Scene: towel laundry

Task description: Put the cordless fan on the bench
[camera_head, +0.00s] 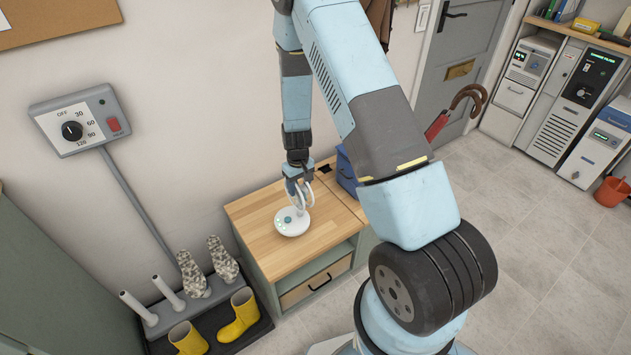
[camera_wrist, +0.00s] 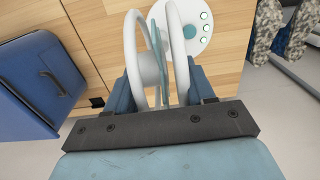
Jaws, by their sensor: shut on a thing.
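The cordless fan (camera_head: 291,222) is white, with a round base, small green buttons and a ring-shaped head. Its base is over the wooden top of the bench (camera_head: 263,252), at or very near the surface; I cannot tell if it touches. My gripper (camera_head: 298,186) points down from above and is shut on the fan's head. In the wrist view, the fan's base (camera_wrist: 192,27) lies beyond the fingers, with the white ring parts around my gripper (camera_wrist: 163,80). The bench top (camera_wrist: 85,28) shows behind it. The fingertips are partly hidden by the ring.
A blue box (camera_head: 346,172) stands at the bench's right rear, partly behind my arm; it is also in the wrist view (camera_wrist: 38,70). A boot rack (camera_head: 158,322) with yellow boots (camera_head: 240,314) stands left of the bench. The bench top in front of the fan is clear.

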